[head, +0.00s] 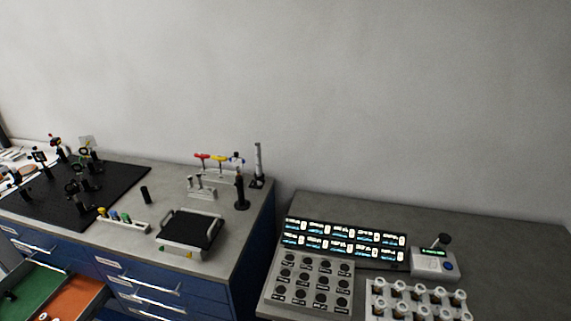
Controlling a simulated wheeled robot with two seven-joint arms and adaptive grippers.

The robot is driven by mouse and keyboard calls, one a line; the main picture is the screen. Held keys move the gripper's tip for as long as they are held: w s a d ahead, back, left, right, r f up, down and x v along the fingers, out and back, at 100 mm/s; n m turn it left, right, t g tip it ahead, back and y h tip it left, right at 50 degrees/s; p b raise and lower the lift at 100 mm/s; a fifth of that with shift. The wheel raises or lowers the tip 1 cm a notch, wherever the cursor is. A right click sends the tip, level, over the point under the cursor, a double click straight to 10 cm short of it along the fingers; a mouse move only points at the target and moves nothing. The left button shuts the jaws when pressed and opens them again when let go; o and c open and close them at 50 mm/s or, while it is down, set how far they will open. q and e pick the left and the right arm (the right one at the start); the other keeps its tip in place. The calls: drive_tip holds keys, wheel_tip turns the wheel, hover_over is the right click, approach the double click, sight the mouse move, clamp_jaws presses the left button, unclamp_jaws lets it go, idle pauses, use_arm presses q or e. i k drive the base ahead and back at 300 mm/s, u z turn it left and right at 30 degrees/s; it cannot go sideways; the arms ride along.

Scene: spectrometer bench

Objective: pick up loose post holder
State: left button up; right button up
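A small black upright cylinder (145,194), which looks like the loose post holder, stands alone on the grey bench top (165,185) to the right of the black breadboard. A taller black post on a round base (241,193) stands near the bench's right edge; I cannot tell for certain which of the two is the loose holder. Neither of my grippers is in the head view.
The black breadboard (105,205) carries several optics mounts. A black tray (192,230) with pale handles, a rack of coloured items (123,221) and a tool stand (221,173) share the bench. A drawer (70,297) is open below. A control panel (310,282) and vial rack (418,301) are at right.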

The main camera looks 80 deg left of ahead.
sight(148, 200)
drive_tip(key=u, duration=4.5)
drive_tip(key=i, duration=0.65)
